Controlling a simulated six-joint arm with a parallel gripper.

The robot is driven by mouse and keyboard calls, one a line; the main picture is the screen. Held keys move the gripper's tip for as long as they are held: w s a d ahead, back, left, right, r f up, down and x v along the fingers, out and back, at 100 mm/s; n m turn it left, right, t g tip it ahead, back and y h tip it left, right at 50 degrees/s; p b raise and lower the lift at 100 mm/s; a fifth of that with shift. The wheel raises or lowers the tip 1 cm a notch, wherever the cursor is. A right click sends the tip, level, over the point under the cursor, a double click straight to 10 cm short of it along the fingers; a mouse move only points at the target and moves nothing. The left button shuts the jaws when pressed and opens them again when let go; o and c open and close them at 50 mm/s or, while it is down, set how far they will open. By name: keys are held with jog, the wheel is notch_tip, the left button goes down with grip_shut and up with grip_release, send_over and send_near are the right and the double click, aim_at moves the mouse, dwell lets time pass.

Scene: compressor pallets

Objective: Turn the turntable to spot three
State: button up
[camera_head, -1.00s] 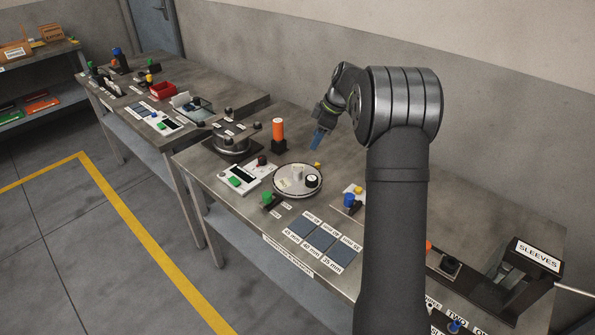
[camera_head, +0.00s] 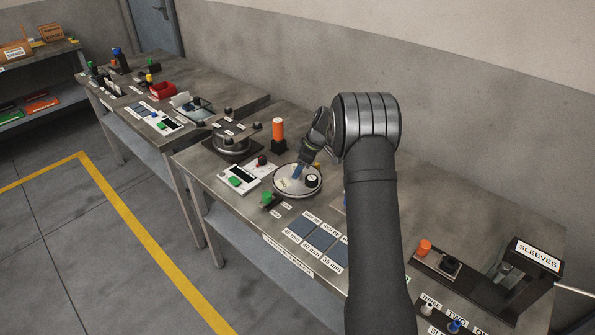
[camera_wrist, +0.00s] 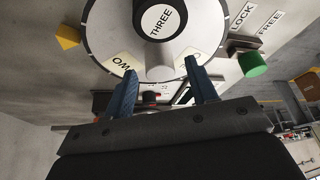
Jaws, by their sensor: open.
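The turntable (camera_head: 287,184) is a round pale disc with a dark rim on the bench. A knob with a round cap marked THREE (camera_wrist: 160,22) stands on the disc, and it also shows in the head view (camera_head: 312,181). In the wrist view, labels on the disc (camera_wrist: 100,30) include a partly hidden one ending in "WO". My gripper (camera_wrist: 160,78) has two blue fingers, open and apart, with nothing between them that it holds. The fingers are over or close to the disc, on the near side of the knob in the wrist view. I cannot tell whether they touch it.
A yellow pointer (camera_wrist: 68,36) sits beside the disc. A green knob (camera_wrist: 252,64) stands by LOCK and FREE labels. An orange cylinder (camera_head: 278,130) stands behind the turntable. A white panel (camera_head: 245,178) lies left of it, and blue-grey pads (camera_head: 318,238) lie in front.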

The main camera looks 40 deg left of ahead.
jog(key=shift+x, duration=1.15)
grip_shut()
